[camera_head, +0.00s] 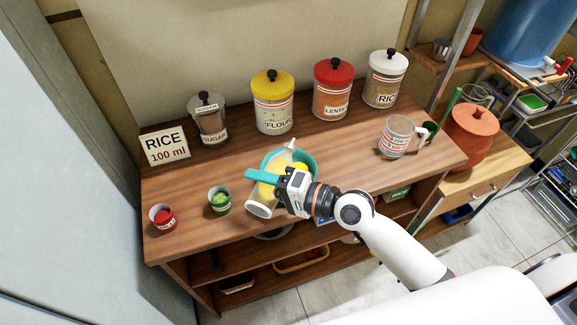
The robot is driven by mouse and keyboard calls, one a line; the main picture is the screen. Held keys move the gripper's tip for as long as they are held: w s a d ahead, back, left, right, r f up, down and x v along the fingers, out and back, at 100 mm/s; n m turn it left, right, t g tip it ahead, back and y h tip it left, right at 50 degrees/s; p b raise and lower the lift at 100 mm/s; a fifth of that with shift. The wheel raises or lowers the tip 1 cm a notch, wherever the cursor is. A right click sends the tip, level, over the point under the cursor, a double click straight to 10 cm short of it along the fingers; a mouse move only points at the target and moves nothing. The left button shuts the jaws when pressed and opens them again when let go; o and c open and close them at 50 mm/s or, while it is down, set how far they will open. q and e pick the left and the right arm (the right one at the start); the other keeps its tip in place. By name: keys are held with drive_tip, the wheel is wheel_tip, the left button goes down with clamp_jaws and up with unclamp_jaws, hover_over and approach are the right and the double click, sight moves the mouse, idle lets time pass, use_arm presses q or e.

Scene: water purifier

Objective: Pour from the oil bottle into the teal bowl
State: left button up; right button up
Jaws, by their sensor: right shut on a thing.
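The oil bottle (265,193) is a clear bottle with yellow oil and a pale pointed spout. It is tilted, its wide base towards the lower left and its spout towards the upper right. My right gripper (268,178) is shut on the bottle's body. The teal bowl (311,163) is on the wooden counter, partly hidden behind the bottle and gripper. The bottle overlaps the bowl in the picture, its spout tip near the bowl's far rim. I cannot tell the height between them or see oil flowing. My left gripper is not in view.
A red cup (163,218) and a green cup (219,200) stand left on the counter (190,240). Sugar, flour (272,102), lentil and rice jars line the back beside a rice sign (165,146). A measuring cup (398,136) stands right. The counter between the jars and bowl is clear.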

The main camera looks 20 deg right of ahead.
sight(268, 166)
idle(0.3)
drive_tip(key=n+b, duration=0.2)
drive_tip(key=n, duration=0.1)
drive_tip(key=shift+w+d+r+t+b, duration=0.1)
drive_tip(key=shift+w+d+t+b, duration=0.25)
drive_tip(key=shift+t+b, duration=0.05)
drive_tip(key=shift+r+p, duration=0.2)
drive_tip(key=shift+p, duration=0.15)
drive_tip(key=shift+w+d+f+n+h+b, duration=0.2)
drive_tip(key=shift+f+n+h+b, duration=0.1)
drive_tip(key=shift+n+b, duration=0.1)
drive_tip(key=n, duration=0.1)
drive_tip(key=w+r+n, duration=0.1)
drive_tip(key=n, duration=0.1)
drive_tip(key=shift+d+t, duration=0.4)
drive_tip(key=r+n+p, duration=0.1)
drive_tip(key=r+n, duration=0.1)
drive_tip(key=shift+w+d+r+n+t+p, duration=0.1)
drive_tip(key=shift+w+r+n+t+p, duration=0.1)
drive_tip(key=shift+r+n+t+p, duration=0.15)
drive_tip(key=shift+s+f+n, duration=0.1)
drive_tip(key=shift+f+n, duration=0.15)
drive_tip(key=shift+n, duration=0.4)
drive_tip(key=shift+s+n+b, duration=0.1)
drive_tip(key=shift+n+b, duration=0.25)
drive_tip(key=shift+n, duration=0.45)
drive_tip(key=n, duration=0.2)
drive_tip(key=shift+f+n+t+b, duration=0.2)
drive_tip(key=shift+n+t+b, duration=0.1)
drive_tip(key=shift+n+t, duration=0.1)
